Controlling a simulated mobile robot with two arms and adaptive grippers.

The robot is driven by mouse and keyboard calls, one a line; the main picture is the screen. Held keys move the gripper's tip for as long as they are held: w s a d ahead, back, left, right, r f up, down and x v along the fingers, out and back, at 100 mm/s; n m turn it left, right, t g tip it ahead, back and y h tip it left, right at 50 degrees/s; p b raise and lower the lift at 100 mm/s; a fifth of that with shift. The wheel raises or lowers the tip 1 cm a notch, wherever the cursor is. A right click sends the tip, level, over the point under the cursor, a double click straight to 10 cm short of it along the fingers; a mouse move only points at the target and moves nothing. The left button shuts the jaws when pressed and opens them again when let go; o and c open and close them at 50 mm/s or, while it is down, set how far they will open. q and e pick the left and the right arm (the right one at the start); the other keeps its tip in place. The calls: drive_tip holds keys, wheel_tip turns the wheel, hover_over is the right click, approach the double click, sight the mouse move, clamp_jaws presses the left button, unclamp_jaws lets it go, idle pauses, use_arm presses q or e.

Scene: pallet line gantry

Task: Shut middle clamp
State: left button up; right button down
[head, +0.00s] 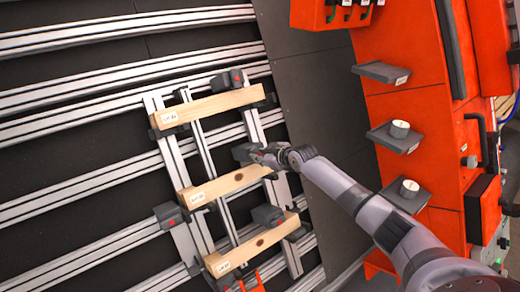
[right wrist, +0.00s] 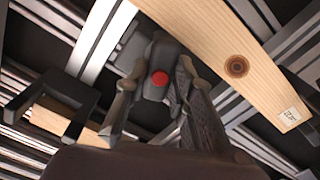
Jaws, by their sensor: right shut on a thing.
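The middle clamp (head: 243,152) is a dark block on the frame's right rail, just above the right end of the middle wooden slat (head: 228,186). In the right wrist view the clamp (right wrist: 158,58) shows a round red button facing me. My right gripper (head: 263,155) reaches it from the right. In the wrist view the fingers of my right gripper (right wrist: 160,90) stand on both sides of the clamp and are shut on it. A slat with a knot (right wrist: 236,66) lies beside it. I cannot tell whether the clamp touches the slat. My left gripper is not in view.
An upper slat (head: 210,105) and a lower slat (head: 250,244) lie across the same rails. Other dark clamps sit at the top (head: 227,81), left (head: 168,214) and lower right (head: 268,214). An orange cabinet (head: 385,105) with small shelves (head: 390,138) stands on the right.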

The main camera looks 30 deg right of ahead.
drive_tip(key=shift+m+p, duration=0.45)
drive_tip(key=shift+m, duration=0.65)
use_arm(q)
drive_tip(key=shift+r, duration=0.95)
use_arm(e)
drive_tip(key=shift+m, duration=0.3)
drive_tip(key=shift+r+m+p, duration=0.15)
drive_tip(key=shift+m+p, duration=0.65)
drive_tip(key=shift+m, duration=0.1)
drive_tip(key=shift+f+m, duration=0.2)
drive_tip(key=shift+m, duration=0.3)
drive_tip(key=c, duration=1.5)
unclamp_jaws()
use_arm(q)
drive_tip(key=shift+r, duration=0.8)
